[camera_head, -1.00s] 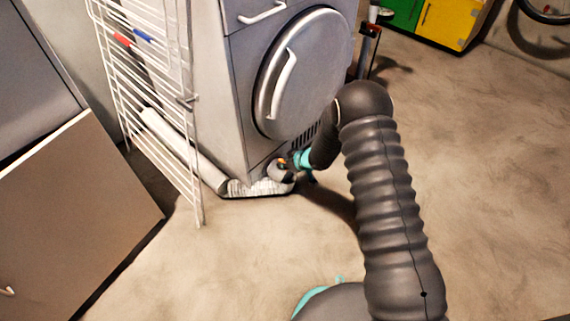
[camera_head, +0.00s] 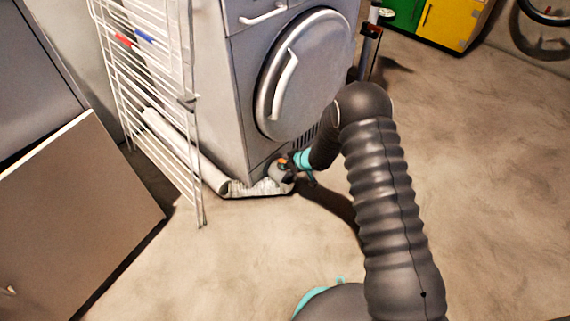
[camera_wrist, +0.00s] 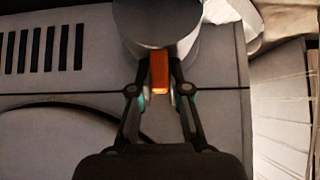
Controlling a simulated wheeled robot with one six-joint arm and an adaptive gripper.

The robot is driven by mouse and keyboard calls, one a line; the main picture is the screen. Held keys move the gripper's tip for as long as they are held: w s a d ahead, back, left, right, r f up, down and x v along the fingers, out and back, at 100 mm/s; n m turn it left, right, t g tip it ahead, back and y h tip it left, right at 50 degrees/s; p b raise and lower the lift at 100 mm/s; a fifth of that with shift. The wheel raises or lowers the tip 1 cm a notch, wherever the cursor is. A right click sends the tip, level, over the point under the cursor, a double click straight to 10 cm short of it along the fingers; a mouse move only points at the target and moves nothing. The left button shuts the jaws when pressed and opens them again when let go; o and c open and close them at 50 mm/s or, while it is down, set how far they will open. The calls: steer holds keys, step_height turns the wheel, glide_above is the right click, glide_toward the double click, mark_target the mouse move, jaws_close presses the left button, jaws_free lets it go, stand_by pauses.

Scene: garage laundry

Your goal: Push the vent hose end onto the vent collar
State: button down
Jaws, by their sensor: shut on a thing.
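The silvery vent hose (camera_head: 250,188) lies on the floor at the dryer's lower front corner. Its end is a grey round cuff (camera_wrist: 158,25) with an orange tab (camera_wrist: 160,72). My gripper (camera_wrist: 160,90) is shut on the orange tab, with a finger on each side. In the head view my gripper (camera_head: 289,164) is low in front of the dryer, and the cuff is partly hidden by it. The pale crumpled hose also shows at the upper right of the wrist view (camera_wrist: 228,12). I cannot make out the vent collar in either view.
The grey dryer (camera_head: 215,90) stands right behind the hose, with its slotted grille (camera_wrist: 45,48) near my gripper. A white drying rack (camera_head: 197,150) and a pale pipe (camera_head: 185,150) are to the left. A cabinet (camera_head: 80,215) stands at the left. Floor at right is clear.

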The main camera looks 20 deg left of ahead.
steer(key=shift+w+a, duration=0.1)
steer(key=shift+a, duration=0.1)
steer(key=c, duration=1.1)
jaws_free()
steer(key=shift+o, duration=0.2)
steer(key=v, duration=1.2)
